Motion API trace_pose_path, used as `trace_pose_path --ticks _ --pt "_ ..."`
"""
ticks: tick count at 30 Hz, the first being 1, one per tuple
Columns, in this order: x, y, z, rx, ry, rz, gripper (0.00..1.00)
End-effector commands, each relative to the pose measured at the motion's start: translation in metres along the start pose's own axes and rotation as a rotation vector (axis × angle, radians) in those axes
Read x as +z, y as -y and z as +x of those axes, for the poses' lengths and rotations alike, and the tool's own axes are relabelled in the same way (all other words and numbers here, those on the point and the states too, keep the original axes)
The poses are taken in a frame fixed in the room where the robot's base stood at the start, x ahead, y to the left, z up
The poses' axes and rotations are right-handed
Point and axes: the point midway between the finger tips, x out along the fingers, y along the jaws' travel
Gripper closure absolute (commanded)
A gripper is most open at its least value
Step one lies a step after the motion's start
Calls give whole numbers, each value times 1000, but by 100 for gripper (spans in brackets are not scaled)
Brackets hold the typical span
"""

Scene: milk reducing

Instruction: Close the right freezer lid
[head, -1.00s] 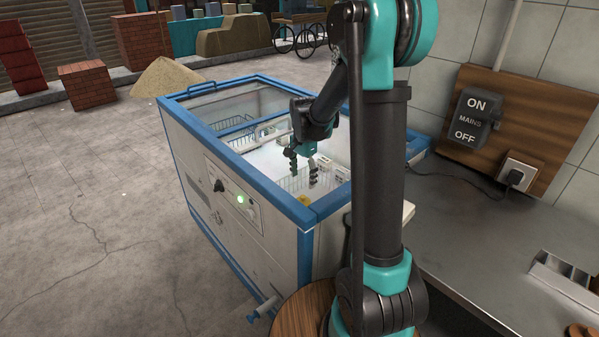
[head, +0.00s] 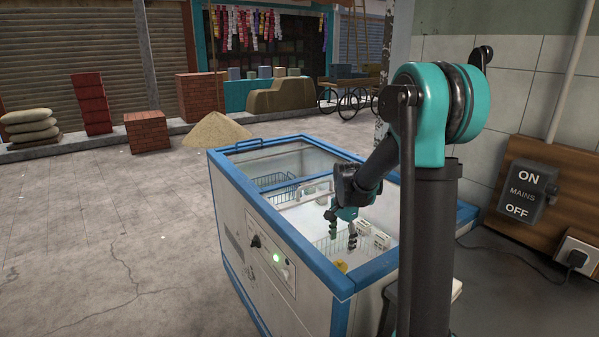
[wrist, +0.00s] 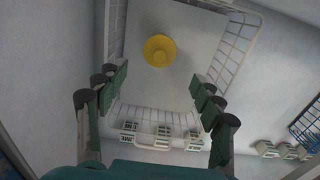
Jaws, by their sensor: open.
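The chest freezer (head: 290,268) has a blue rim and a white body. The right part of its top is uncovered, showing the white interior. A glassy lid pane (head: 283,160) covers the far left part; I cannot tell whether the right lid is slid over or under it. My gripper (head: 342,240) hangs over the uncovered right part, fingers pointing down, open and empty. In the wrist view my gripper (wrist: 158,98) has its fingers wide apart above a wire basket (wrist: 236,50). A yellow round thing (wrist: 160,50) lies in the basket.
Small white cartons (head: 375,237) stand inside the freezer. The freezer's blue rim (head: 345,284) borders the opening. A wall with a mains switch (head: 528,190) is at the right. Open paved floor lies to the left, with a sand pile (head: 216,131) and bricks (head: 147,131) behind.

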Motion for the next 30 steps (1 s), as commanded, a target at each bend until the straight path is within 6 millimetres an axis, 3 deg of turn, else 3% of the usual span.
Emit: trace_pose_path --ticks 1,5,8,15,24,30 --pt "0 2 -1 -2 0 -8 42" --pt "-1 21 -12 -23 1 -114 58" --pt "-2 51 -30 -58 -2 -291 70" --pt "3 136 -94 -167 -48 -840 100" --pt "22 218 -180 -277 -174 -1474 100" --pt "32 242 -213 -308 -241 -1703 100"
